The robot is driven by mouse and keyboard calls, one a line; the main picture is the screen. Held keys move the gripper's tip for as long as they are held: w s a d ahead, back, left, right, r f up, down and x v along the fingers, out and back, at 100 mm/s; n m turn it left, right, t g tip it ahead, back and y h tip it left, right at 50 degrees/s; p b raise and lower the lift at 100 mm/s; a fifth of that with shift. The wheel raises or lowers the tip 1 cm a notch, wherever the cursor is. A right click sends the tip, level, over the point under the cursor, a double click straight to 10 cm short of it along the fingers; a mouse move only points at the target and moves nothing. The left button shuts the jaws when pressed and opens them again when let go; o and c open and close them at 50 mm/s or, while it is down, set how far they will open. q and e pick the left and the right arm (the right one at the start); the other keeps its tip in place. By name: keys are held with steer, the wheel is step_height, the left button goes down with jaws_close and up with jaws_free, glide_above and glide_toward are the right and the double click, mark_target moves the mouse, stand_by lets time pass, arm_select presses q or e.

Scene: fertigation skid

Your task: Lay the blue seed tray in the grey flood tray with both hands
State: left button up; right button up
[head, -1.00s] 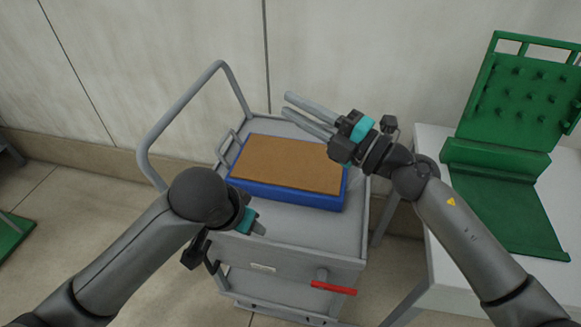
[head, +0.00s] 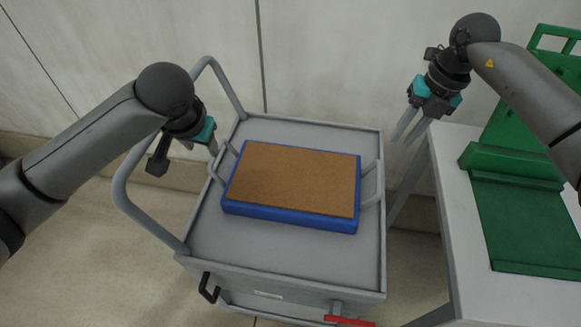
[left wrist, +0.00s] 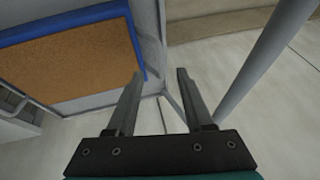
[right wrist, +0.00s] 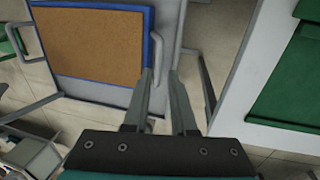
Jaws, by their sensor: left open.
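The blue seed tray (head: 290,218), with a flat brown top, lies on the grey top of a cart. It has a grey loop handle at its left end (head: 217,178) and another at its right end (head: 371,183). I cannot make out a separate grey flood tray. My left gripper (head: 202,147) is open and empty, near the left handle and apart from the tray. My right gripper (head: 401,141) is open and empty, above and right of the right handle. In the right wrist view, that handle (right wrist: 157,55) appears between the fingertips (right wrist: 160,72), but no contact shows.
The grey cart top (head: 290,262) has a raised edge and a tall push rail (head: 122,190) on its left. A white table (head: 455,215) with a green stand (head: 515,215) is at the right. A wall stands close behind. The cart top is clear in front of the tray.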

mark_target(378, 171)
arm_select(q)
steer(key=shift+s, duration=0.15)
arm_select(e)
steer(key=shift+s, duration=0.15)
arm_select(q)
steer(key=shift+f, duration=0.1)
arm_select(e)
steer(key=shift+f, duration=0.1)
arm_select(q)
steer(key=x, duration=1.5)
arm_select(e)
steer(key=a+f, duration=0.1)
steer(key=f, duration=0.4)
steer(key=a+f, duration=0.1)
steer(key=f, duration=0.4)
steer(key=a+f, duration=0.1)
steer(key=f, duration=0.3)
steer(key=shift+w+f, duration=0.2)
steer(key=shift+f, duration=0.2)
arm_select(q)
steer(key=c, duration=0.4)
arm_select(e)
jaws_close()
arm_select(q)
jaws_close()
arm_select(e)
steer(key=shift+w+r, duration=0.1)
steer(key=shift+r, duration=0.05)
